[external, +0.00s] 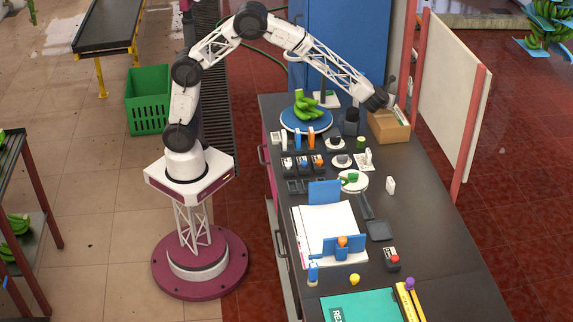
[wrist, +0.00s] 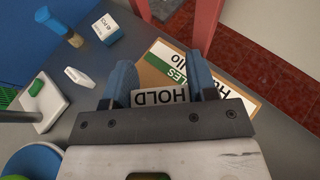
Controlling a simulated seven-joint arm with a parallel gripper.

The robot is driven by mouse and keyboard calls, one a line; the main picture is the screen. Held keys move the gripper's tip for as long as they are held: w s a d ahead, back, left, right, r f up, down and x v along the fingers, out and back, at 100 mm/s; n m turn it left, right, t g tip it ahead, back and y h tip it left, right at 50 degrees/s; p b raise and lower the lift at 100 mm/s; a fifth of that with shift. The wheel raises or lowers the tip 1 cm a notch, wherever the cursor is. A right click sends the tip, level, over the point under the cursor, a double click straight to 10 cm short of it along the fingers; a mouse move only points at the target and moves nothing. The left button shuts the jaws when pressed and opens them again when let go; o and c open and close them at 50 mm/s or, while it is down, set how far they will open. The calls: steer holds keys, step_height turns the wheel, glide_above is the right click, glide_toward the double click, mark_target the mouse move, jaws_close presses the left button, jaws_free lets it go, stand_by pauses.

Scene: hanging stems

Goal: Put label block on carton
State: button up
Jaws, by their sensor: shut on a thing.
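The label block (wrist: 158,97), a pale piece with HOLD in dark letters, is between the blue fingers of my gripper (wrist: 161,78) in the wrist view. My gripper is shut on it. The brown cardboard carton (external: 392,127) stands at the far right of the bench in the external view, with my gripper (external: 389,97) right over it. The carton also shows beneath the fingers in the wrist view (wrist: 236,88), with a white and green label on its top. I cannot tell whether the block touches the carton. In the external view the block is not clearly seen.
A blue round scale plate (external: 291,122) with green bananas stands left of the carton. A dark cylinder (external: 351,117) is close beside the carton. A red post (external: 416,68) and pale panel (external: 448,90) rise behind the right bench edge. Small blocks and papers fill the nearer bench.

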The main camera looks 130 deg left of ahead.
steer(key=shift+w+a, duration=0.2)
stand_by(0.3)
steer(key=shift+w+a, duration=0.3)
steer(key=shift+w, duration=0.05)
steer(key=shift+f, duration=1.8)
steer(key=shift+f, duration=0.1)
steer(key=o, duration=0.9)
steer(key=shift+d, duration=0.1)
